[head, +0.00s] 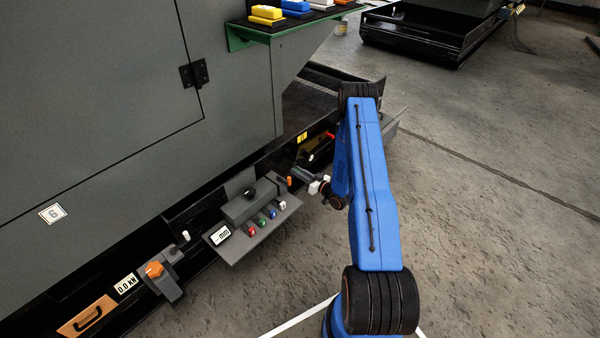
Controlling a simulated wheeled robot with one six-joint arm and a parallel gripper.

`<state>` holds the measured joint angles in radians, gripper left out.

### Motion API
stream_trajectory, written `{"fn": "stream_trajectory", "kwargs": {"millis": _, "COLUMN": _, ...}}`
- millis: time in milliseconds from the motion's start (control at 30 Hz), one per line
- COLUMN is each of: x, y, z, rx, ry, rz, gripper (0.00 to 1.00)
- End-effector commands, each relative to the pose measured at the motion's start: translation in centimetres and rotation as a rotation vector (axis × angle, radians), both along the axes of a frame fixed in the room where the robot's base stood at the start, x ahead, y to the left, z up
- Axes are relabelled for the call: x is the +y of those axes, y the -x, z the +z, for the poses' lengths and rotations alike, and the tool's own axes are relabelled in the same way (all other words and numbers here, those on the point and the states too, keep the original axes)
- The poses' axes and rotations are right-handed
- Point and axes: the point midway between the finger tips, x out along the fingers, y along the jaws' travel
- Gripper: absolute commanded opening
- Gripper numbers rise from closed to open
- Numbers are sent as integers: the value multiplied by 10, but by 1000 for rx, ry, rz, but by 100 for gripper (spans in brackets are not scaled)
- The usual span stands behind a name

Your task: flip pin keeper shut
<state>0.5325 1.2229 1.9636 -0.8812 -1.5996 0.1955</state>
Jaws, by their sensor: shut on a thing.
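My gripper (296,177) is small in the head view, at the right end of a grey fixture shelf (240,246) on the machine's side. It reaches in from the right and is shut on a small upright orange piece (289,181) at the fixture's edge. This piece may be the pin keeper's tab; the picture is too small to be sure. The fingertips and the contact are hard to make out. A grey block with a black knob (250,193) sits on the fixture, left of my gripper. I cannot tell how far the keeper is turned.
Several small coloured levers (261,222) line the shelf's front beside a "mm" display (220,235). An orange knob (153,269) and a white-tipped lever (185,236) stand to the left. A green-edged shelf (270,37) juts out above.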

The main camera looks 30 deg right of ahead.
Motion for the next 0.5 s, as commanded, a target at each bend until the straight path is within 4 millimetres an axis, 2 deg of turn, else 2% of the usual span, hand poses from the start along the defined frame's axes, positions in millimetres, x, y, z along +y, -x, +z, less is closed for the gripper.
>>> {"fn": "stream_trajectory", "kwargs": {"millis": 500, "x": 18, "y": 7, "z": 14, "rx": 170, "ry": -463, "rz": 1, "gripper": 0}}
